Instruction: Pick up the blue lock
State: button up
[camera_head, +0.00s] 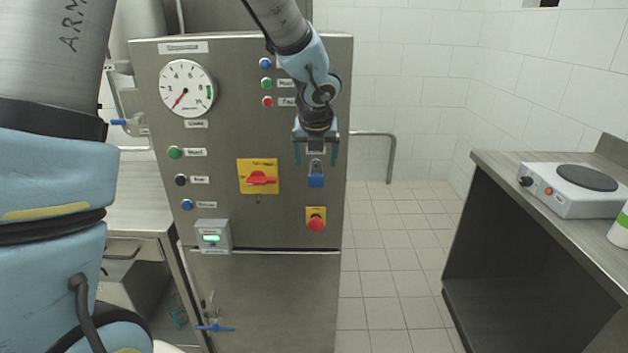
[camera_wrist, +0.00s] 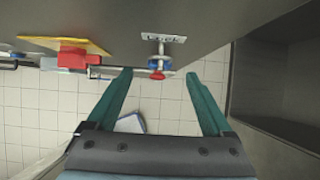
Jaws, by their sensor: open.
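The blue lock (camera_head: 316,181) hangs upright from a metal hasp (camera_head: 316,163) on the front of the steel cabinet. My gripper (camera_head: 315,160) points down at the cabinet front, just above the lock, with a finger on each side of the hasp. The fingers are apart and nothing is held between them. In the wrist view, my gripper (camera_wrist: 158,75) is open with the hasp plate (camera_wrist: 163,38) just beyond the fingertips, roughly centred.
The cabinet (camera_head: 270,225) carries a yellow-and-red rotary switch (camera_head: 258,177) left of the lock and a red stop button (camera_head: 316,222) below it. A grey meter box (camera_head: 212,237) sits lower left. A counter with a hotplate (camera_head: 575,188) stands at right. Floor between is clear.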

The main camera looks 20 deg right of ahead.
aim_at(316, 175)
jog(key=shift+x, duration=2.95)
jog(key=shift+s, duration=0.1)
jog(key=shift+c, duration=0.3)
grip_shut()
